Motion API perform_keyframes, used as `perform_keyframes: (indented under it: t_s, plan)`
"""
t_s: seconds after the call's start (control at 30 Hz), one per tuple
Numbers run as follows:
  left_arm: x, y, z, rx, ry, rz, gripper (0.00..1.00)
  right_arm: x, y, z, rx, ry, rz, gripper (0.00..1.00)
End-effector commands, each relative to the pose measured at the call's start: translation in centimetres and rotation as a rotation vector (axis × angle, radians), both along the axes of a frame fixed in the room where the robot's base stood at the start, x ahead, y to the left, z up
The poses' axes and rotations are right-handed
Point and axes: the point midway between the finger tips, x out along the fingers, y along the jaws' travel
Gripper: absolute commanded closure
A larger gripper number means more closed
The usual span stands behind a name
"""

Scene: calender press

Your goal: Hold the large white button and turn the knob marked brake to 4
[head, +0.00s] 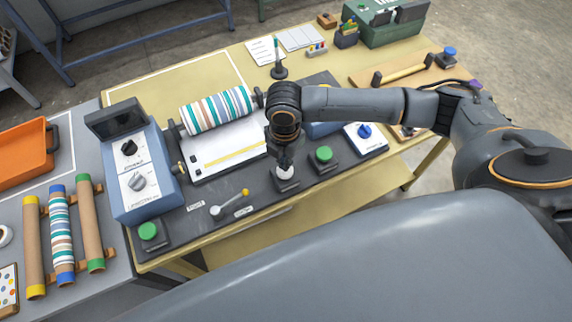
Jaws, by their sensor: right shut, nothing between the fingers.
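The large white button (285,172) sits on a dark block near the front edge of the press bench. My right gripper (284,164) is shut and points down onto the button. Its tip appears to touch the button, though I cannot tell if the button is pressed. A blue console (161,181) to the left carries a black knob (129,148) and a grey knob (137,181). A white-topped box to the right has a blue knob (364,131). The labels are too small to read, so I cannot tell which knob is marked brake. My left gripper is out of view.
A striped roll (217,108) lies on the press behind. Green buttons stand at left (149,231) and right (323,154). A lever with a yellow end (230,203) lies between the console and white button. Cardboard tubes (90,222) and an orange tray (22,152) are at left.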

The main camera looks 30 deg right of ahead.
Motion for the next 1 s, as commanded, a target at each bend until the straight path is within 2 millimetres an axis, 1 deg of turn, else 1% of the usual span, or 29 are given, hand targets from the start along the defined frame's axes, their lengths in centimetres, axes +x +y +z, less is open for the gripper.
perform_keyframes:
  t_s: [0.17, 0.87, 1.0]
  plan:
    - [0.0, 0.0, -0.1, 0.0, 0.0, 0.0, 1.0, 0.0, 0.0, -0.3, -0.001, 0.001, 0.0, 1.0]
    - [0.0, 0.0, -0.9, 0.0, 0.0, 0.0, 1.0, 0.0, 0.0, -2.8, -0.001, 0.002, -0.001, 1.0]
    - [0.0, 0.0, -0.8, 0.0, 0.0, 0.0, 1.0, 0.0, 0.0, -2.6, -0.001, 0.001, 0.0, 1.0]
